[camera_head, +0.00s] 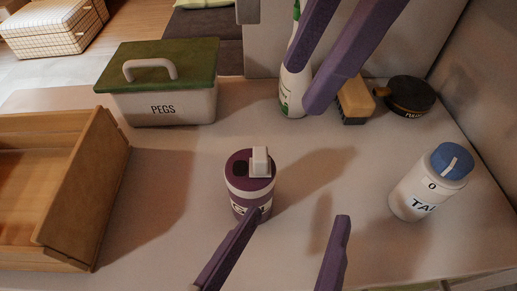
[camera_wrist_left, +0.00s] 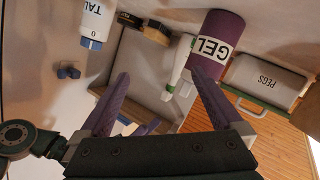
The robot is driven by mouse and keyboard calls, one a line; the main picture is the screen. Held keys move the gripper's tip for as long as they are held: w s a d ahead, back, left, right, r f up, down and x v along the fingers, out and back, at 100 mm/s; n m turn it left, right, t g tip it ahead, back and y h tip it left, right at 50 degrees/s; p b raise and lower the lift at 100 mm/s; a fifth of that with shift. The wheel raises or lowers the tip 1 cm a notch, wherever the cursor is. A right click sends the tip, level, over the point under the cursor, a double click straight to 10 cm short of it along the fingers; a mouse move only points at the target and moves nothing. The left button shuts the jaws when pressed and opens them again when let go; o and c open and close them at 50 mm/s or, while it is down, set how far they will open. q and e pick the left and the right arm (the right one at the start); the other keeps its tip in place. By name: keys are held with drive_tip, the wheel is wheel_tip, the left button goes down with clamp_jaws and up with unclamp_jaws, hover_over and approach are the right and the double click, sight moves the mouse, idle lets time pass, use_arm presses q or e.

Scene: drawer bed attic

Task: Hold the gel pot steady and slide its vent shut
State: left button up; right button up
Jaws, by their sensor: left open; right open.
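The gel pot (camera_head: 236,188) is a purple cylinder standing upright on the pale table. Its purple lid has a dark vent hole (camera_head: 241,169) showing uncovered, with a white slider tab (camera_head: 260,162) to its right. It also shows in the left wrist view with its GEL label (camera_wrist_left: 222,32). My left gripper (camera_head: 299,217) is open and empty; one fingertip overlaps the pot's lower front, and I cannot tell if it touches. The other finger is well to the right. My right gripper (camera_head: 302,88) is open above the table, behind the pot and up to the right.
A PEGS box (camera_head: 165,106) with a green lid stands back left, and a wooden drawer (camera_head: 85,190) at left. A talc bottle (camera_head: 415,190) is at right.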

sight(248, 167)
use_arm(q)
drive_tip(key=y, duration=0.1)
drive_tip(key=a+f+n+y, duration=0.1)
drive_tip(key=n+t+y, duration=0.1)
drive_tip(key=y, duration=0.1)
drive_tip(key=shift+w+a+f, duration=0.2)
drive_tip(key=shift+a, duration=0.15)
drive_tip(key=y, duration=0.2)
drive_tip(key=w+y, duration=0.1)
drive_tip(key=shift+a+r, duration=0.15)
drive_tip(key=shift+r, duration=0.1)
drive_tip(key=shift+w+r+g+y, duration=0.1)
drive_tip(key=shift+g+y, duration=0.2)
drive_tip(key=shift+y, duration=0.5)
drive_tip(key=shift+w, duration=0.1)
drive_tip(key=x, duration=0.9)
drive_tip(key=shift+w+a+f, duration=0.2)
drive_tip(key=shift+w+f, duration=0.05)
